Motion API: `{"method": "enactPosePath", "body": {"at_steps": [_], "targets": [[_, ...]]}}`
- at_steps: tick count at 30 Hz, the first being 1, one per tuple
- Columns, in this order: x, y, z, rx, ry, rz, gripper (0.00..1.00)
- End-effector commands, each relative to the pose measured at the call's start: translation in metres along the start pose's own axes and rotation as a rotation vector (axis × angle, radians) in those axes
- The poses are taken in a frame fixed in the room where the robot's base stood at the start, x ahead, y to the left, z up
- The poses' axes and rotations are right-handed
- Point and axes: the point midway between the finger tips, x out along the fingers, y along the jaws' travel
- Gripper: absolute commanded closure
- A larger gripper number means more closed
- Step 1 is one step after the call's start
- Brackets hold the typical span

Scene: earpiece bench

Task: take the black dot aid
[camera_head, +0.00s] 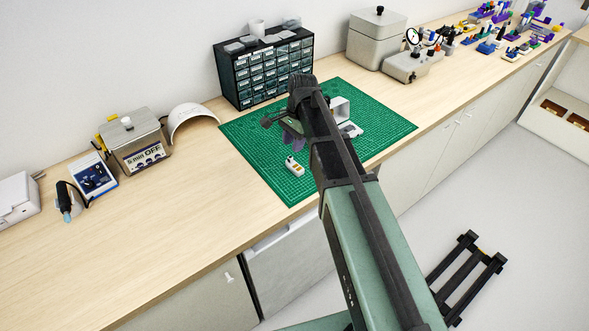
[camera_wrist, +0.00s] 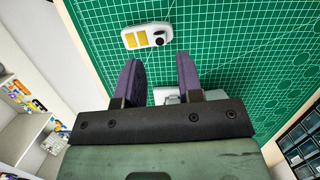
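A small white holder (camera_wrist: 130,40) lies on the green cutting mat, with two yellow patches and one round black piece (camera_wrist: 159,41) at its end. I cannot tell whether the black piece is a separate aid or part of the holder. The holder also shows in the head view (camera_head: 296,172), on the front left part of the mat. My gripper (camera_wrist: 158,60) is open, with its two purple fingers apart and nothing held between the tips. The holder is beyond the fingertips and apart from them. In the head view my arm hides part of the mat.
The green mat (camera_head: 262,155) bears a grey-white open box (camera_head: 341,108) behind my arm. A dark drawer cabinet (camera_head: 268,74) stands at the back edge. A metal tank (camera_head: 133,148) stands to the left. Bare bench (camera_head: 170,215) lies left of the mat.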

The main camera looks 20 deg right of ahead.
Motion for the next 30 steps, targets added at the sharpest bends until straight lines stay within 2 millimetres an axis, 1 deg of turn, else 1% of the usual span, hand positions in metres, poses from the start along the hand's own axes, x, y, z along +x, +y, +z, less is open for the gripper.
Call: {"method": "enactPosePath", "body": {"at_steps": [1,12,17,25,26,30], "targets": [[0.011,0.000,-0.001,-0.001,0.000,0.000,0.66],[0.049,0.000,-0.001,-0.002,0.000,0.000,0.66],[0.056,0.000,0.000,-0.001,0.000,0.000,0.66],[0.055,0.000,0.000,-0.001,0.000,0.000,0.66],[0.055,0.000,0.000,-0.001,0.000,0.000,0.67],[0.055,0.000,0.000,-0.001,0.000,0.000,0.89]]}}
